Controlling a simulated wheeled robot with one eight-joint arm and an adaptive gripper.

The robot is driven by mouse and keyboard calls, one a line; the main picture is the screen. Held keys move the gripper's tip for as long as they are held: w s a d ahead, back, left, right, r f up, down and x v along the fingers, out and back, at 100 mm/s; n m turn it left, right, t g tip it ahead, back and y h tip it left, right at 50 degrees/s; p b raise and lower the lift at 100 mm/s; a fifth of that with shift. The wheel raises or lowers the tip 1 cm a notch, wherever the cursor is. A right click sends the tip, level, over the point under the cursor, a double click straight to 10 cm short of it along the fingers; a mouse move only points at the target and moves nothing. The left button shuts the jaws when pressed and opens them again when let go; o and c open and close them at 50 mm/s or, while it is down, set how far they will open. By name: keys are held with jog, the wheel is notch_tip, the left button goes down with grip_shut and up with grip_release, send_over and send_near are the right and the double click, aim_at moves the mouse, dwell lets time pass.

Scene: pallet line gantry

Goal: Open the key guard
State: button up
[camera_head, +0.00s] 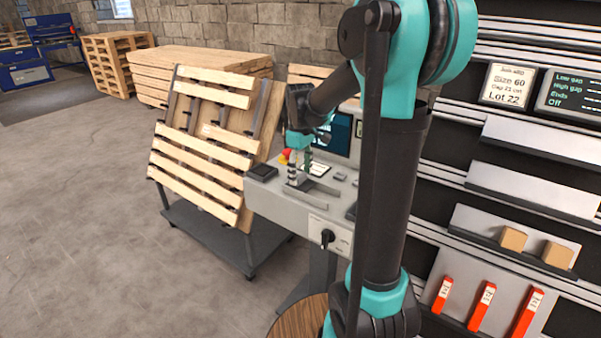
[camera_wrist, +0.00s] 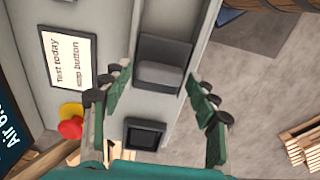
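A dark grey, box-like cover (camera_wrist: 162,62), which looks like the key guard, sits on the grey console in the wrist view. It appears closed; no key shows. My gripper (camera_wrist: 158,80) is open, with its green and black fingers on either side of the cover's lower part. I see no clear contact between the fingers and the cover. In the head view my gripper (camera_head: 304,172) hangs over the console top (camera_head: 272,194), pointing down. The guard cannot be made out for sure there.
A red button on a yellow base (camera_wrist: 70,124) and a printed label (camera_wrist: 70,60) are left of my gripper in the wrist view. A black square fitting (camera_wrist: 145,135) lies below the cover. A black rotary switch (camera_head: 327,238) is on the console front. Wooden pallets (camera_head: 205,140) stand left.

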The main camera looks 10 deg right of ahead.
grip_shut()
jog(key=s+d, duration=0.5)
jog(key=shift+s+d, duration=0.2)
jog(key=shift+o, duration=1.9)
grip_release()
jog(key=shift+r, duration=0.1)
notch_tip(320, 180, up, 12)
